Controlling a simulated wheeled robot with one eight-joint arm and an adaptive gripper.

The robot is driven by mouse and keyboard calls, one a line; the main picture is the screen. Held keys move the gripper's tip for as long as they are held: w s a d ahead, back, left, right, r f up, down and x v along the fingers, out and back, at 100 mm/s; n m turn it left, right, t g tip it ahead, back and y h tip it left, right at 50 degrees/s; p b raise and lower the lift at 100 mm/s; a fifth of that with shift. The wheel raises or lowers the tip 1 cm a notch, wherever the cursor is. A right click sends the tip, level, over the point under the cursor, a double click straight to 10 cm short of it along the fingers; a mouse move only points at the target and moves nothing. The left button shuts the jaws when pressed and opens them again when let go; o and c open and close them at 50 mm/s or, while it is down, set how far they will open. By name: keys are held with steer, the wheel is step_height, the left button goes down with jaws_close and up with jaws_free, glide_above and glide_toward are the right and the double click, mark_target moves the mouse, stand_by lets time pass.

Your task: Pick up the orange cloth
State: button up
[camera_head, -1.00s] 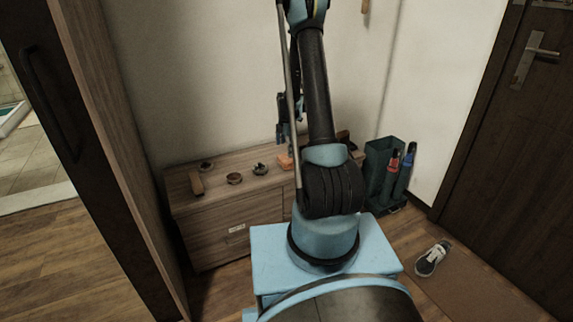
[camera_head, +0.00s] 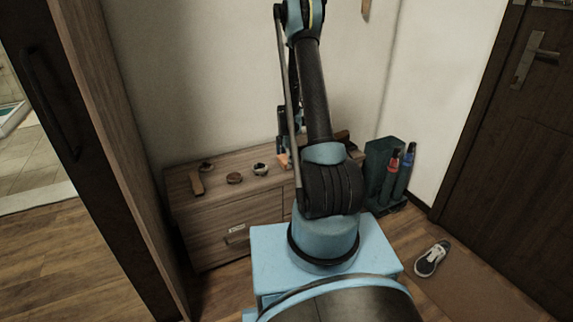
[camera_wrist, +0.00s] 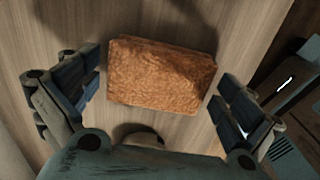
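The orange cloth (camera_wrist: 160,76) is a thick, rough-textured rectangular piece lying on the wooden cabinet top in the wrist view. In the head view only a small part of the cloth (camera_head: 284,160) shows beside my arm. My gripper (camera_wrist: 162,92) is open, with one dark finger to the left of the cloth and one to the right. Gaps show between the cloth and both fingers. In the head view my gripper (camera_head: 284,140) is mostly hidden behind my arm, just above the cabinet top.
The low wooden cabinet (camera_head: 215,215) stands against the wall. A wooden block (camera_head: 196,183), a round brown item (camera_head: 234,178) and a small bowl-like item (camera_head: 260,169) sit on it. A dark umbrella stand (camera_head: 378,165) is to the right. A shoe (camera_head: 431,259) lies on the floor.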

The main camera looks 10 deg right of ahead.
mark_target(286, 159)
steer(key=c, duration=0.7)
steer(key=shift+r, duration=0.15)
step_height(286, 159, up, 10)
steer(key=shift+f, duration=0.15)
steer(key=o, duration=0.3)
steer(key=c, duration=0.3)
